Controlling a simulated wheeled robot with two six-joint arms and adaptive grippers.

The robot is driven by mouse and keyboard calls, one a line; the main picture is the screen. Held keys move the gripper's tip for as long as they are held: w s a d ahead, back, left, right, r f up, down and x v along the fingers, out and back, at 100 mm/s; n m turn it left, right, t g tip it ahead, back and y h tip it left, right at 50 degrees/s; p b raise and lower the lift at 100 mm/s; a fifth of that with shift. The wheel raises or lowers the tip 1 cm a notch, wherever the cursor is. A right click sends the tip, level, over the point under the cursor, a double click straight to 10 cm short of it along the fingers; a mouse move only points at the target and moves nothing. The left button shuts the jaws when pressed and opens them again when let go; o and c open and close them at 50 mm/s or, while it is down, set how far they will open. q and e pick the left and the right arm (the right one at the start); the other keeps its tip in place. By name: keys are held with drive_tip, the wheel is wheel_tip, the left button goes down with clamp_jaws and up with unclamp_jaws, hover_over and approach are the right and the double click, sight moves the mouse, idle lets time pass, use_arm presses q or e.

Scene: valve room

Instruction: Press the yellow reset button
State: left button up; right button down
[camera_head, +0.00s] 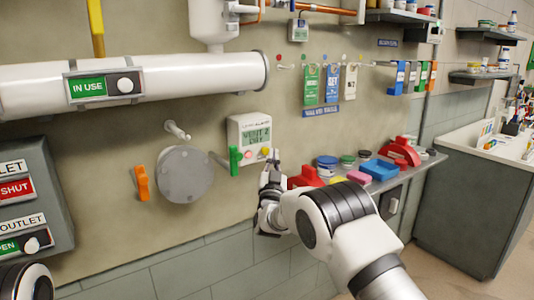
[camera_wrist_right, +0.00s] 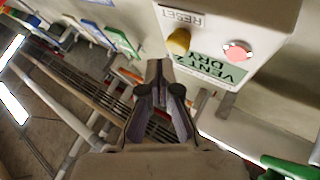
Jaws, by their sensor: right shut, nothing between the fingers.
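The white control box (camera_head: 247,132) hangs on the wall, with a small screen and buttons along its lower edge. The yellow reset button (camera_head: 265,151) is at its lower right; in the right wrist view the yellow button (camera_wrist_right: 179,41) sits beside an upside-down RESET label, with a pink-red button (camera_wrist_right: 237,50) next to it. My right gripper (camera_head: 276,156) is shut and empty, its tips just right of the yellow button. In the wrist view its fingertips (camera_wrist_right: 160,64) are close to the button; I cannot tell whether they touch it. My left gripper is out of view.
A green valve handle (camera_head: 234,160) is just left of the box, beside a round grey flange (camera_head: 185,174) and an orange handle (camera_head: 142,183). A shelf (camera_head: 400,178) with red, blue and other items is to the right. Hanging tags (camera_head: 331,84) are above.

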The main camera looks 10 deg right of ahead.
idle(0.8)
drive_tip(key=shift+w+a+b, duration=0.15)
drive_tip(key=shift+w+b, duration=0.25)
drive_tip(key=shift+b, duration=0.1)
drive_tip(key=shift+w+a+b, duration=0.15)
drive_tip(key=shift+w+b, duration=0.3)
idle(0.6)
drive_tip(key=shift+s, duration=0.1)
drive_tip(key=shift+s+d, duration=0.3)
drive_tip(key=shift+s, duration=0.45)
drive_tip(key=shift+s, duration=0.1)
drive_tip(key=shift+s+d, duration=0.3)
drive_tip(key=shift+s, duration=0.45)
drive_tip(key=shift+s+d, duration=0.25)
drive_tip(key=shift+s, duration=0.55)
drive_tip(key=shift+s+d, duration=0.3)
drive_tip(key=shift+s, duration=0.45)
